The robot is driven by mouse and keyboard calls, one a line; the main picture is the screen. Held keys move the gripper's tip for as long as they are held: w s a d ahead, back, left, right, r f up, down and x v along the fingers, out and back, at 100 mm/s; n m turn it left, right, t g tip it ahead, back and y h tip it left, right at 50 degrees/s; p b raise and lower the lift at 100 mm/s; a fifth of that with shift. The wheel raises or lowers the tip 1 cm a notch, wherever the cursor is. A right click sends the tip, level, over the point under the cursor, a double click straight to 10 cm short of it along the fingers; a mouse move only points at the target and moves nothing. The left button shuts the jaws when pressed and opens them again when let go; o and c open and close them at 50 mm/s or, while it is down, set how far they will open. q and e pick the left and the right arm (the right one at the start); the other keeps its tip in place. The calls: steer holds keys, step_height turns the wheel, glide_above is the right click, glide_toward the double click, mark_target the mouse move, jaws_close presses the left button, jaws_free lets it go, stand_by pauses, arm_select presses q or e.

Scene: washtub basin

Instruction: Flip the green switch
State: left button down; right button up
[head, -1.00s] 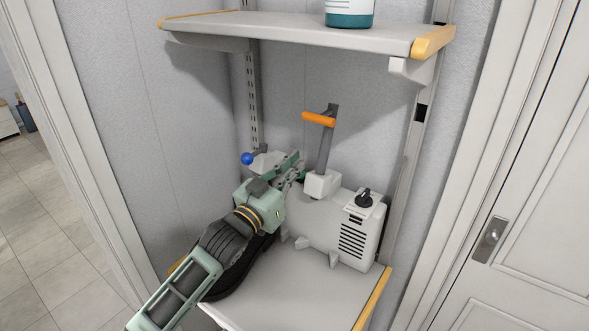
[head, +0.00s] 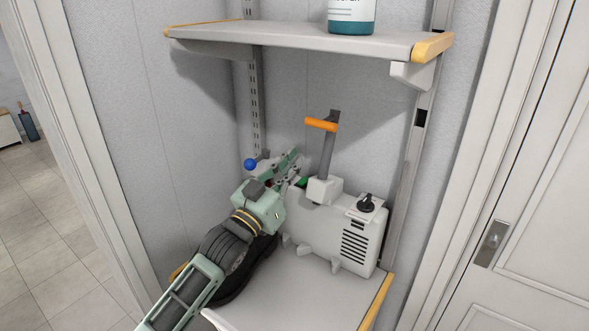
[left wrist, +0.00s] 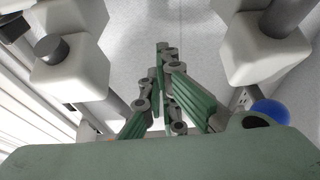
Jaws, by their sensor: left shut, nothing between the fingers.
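A small bright green part (head: 301,182), which looks like the green switch, shows on top of the pale machine (head: 335,228), left of the lever's white base. It is partly covered by my left gripper. My left gripper (head: 290,158) is shut and empty, its fingertips just above and left of the green part. Whether they touch it I cannot tell. In the left wrist view the shut fingers (left wrist: 165,70) point away from the camera. I cannot make out the switch there. My right gripper is not in view.
A lever with an orange handle (head: 321,124) rises right of my gripper. A black knob (head: 366,204) sits at the machine's right end. An upper shelf (head: 300,38) hangs above.

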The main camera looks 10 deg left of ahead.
arm_select(q)
steer(key=f+b+v, duration=0.2)
steer(key=v, duration=0.7)
steer(key=shift+f, duration=0.25)
steer(key=shift+w, duration=0.1)
